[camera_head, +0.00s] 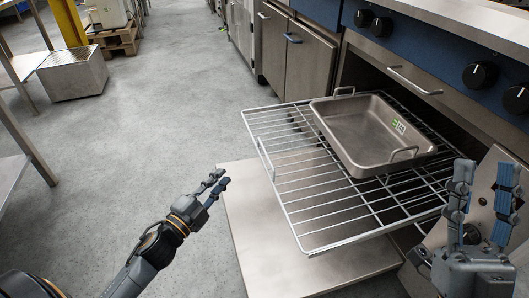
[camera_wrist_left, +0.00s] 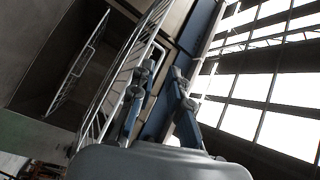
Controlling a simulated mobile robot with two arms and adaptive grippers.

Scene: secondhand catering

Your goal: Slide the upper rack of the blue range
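The wire upper rack (camera_head: 315,212) sticks far out of the open oven of the blue range (camera_head: 403,42). A steel roasting pan (camera_head: 365,130) with two handles and a green-white label sits on the rack. My left gripper (camera_head: 219,180) is open and empty, left of the rack's front bar and apart from it in the head view. In the left wrist view, my left gripper (camera_wrist_left: 161,73) shows a gap between its fingers, with rack bars (camera_wrist_left: 118,95) beside and behind them. My right gripper (camera_head: 485,170) is open and empty, at the rack's right side.
The lowered oven door (camera_head: 250,215) lies flat below the rack. Steel cabinets (camera_head: 290,55) continue along the range's line. A steel box (camera_head: 72,75) stands on the floor at far left. The grey floor (camera_head: 160,115) left of the rack is clear.

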